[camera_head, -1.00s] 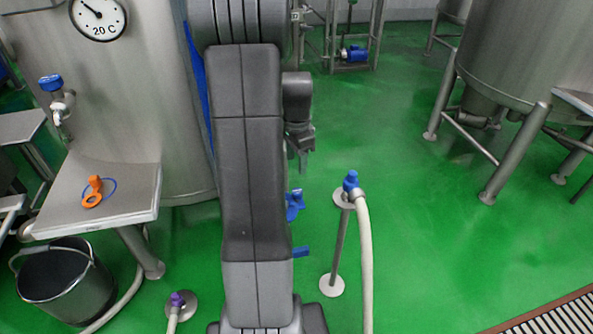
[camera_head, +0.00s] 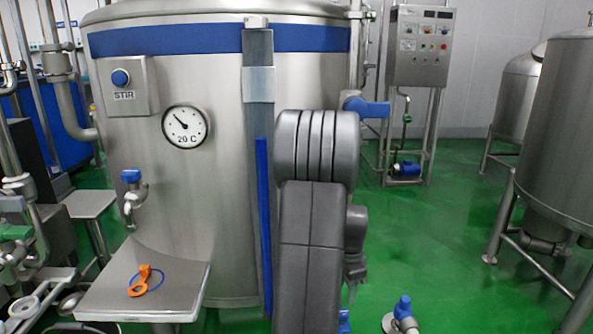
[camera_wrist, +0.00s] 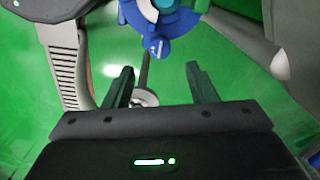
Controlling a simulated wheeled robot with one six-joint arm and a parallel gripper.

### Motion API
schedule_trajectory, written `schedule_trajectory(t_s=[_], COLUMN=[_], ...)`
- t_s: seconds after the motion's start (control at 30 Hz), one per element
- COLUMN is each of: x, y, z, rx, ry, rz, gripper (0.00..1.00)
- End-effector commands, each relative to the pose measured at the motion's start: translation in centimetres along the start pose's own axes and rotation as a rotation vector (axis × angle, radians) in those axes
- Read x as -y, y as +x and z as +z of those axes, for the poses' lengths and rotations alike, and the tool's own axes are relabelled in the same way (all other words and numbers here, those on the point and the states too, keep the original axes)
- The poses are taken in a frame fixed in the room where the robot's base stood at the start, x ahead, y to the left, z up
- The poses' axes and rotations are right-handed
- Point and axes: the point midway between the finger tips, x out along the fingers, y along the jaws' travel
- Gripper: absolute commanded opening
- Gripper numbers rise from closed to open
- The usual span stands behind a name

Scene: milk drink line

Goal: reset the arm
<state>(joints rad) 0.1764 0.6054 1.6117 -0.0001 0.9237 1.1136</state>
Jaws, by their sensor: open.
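My gripper shows in the wrist view (camera_wrist: 160,88), with its two dark fingers apart and nothing between them. Beyond the fingers a blue valve or hose fitting (camera_wrist: 158,22) stands on a thin post above the green floor. I cannot tell whether the fingers touch it, but a gap seems to show. In the head view my arm stands folded in the middle, in front of the big steel tank (camera_head: 220,100). There my gripper's tip (camera_head: 355,278) hangs at the arm's right side, partly hidden by the arm.
A steel shelf (camera_head: 105,296) with an orange tag (camera_head: 140,283) juts from the tank at left. A blue-topped hose post (camera_head: 402,310) stands low at right. A control cabinet (camera_head: 420,45) is at the back and another tank (camera_head: 565,130) at far right. Green floor between is clear.

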Motion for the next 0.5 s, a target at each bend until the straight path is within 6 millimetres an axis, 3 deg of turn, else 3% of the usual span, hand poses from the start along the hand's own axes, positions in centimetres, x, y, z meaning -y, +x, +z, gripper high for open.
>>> schedule_trajectory(t_s=[0.2, 0.5], x=[-0.1, -0.1], y=[4.6, 8.0], z=[0.0, 0.1], rx=[0.002, 0.001], ry=[0.000, 0.000], rz=[0.004, 0.003], gripper=[0.52, 0.52])
